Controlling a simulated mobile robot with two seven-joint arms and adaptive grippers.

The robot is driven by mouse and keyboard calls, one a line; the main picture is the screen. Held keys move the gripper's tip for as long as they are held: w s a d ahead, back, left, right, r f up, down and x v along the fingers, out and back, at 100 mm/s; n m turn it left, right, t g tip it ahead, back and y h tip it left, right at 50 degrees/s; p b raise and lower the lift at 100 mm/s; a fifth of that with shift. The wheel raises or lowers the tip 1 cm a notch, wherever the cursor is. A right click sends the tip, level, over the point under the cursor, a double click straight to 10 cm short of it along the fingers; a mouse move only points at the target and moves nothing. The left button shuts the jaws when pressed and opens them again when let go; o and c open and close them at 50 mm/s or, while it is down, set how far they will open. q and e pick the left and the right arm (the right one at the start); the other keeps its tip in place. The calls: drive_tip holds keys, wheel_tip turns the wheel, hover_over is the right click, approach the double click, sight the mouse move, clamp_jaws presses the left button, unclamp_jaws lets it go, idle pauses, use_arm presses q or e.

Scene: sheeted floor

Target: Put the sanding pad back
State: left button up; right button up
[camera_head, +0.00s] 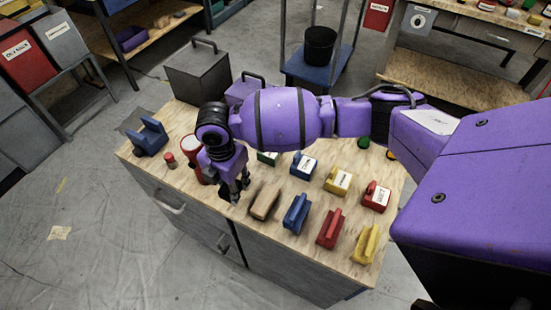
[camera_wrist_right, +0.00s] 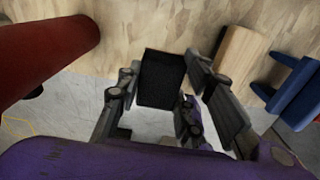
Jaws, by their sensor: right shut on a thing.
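My right gripper (camera_head: 234,192) comes down over the front edge of the wooden bench top, left of a bare wooden block. In the wrist view my right gripper (camera_wrist_right: 160,105) is shut on a black block (camera_wrist_right: 161,78), likely the sanding pad, between its fingers. I cannot tell whether the block touches the bench. A wooden block (camera_head: 265,203), then blue (camera_head: 297,213), red (camera_head: 330,228) and yellow (camera_head: 366,244) handled blocks stand in a front row. Labelled green (camera_head: 268,157), blue (camera_head: 303,166), yellow (camera_head: 338,180) and red (camera_head: 376,196) pieces stand behind. My left gripper is not in view.
A red cylinder with a white top (camera_head: 192,147) stands close left of the gripper, partly hidden. A small red piece (camera_head: 170,160) and a blue holder (camera_head: 150,138) stand further left. A grey box (camera_head: 198,72) stands behind. The bench's front left corner is clear.

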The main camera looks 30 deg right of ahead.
drive_tip(key=shift+w+d+f, duration=0.2)
drive_tip(key=shift+w+f, duration=0.15)
drive_tip(key=shift+f, duration=0.05)
drive_tip(key=shift+w+d+f, duration=0.1)
drive_tip(key=shift+w+f, duration=0.1)
drive_tip(key=shift+f, duration=1.4)
drive_tip(key=shift+f, duration=0.15)
drive_tip(key=o, duration=1.1)
wheel_tip(320, 180, up, 12)
drive_tip(key=shift+s+r+p, duration=0.1)
drive_tip(key=shift+r+p, duration=0.05)
drive_tip(key=shift+p, duration=0.15)
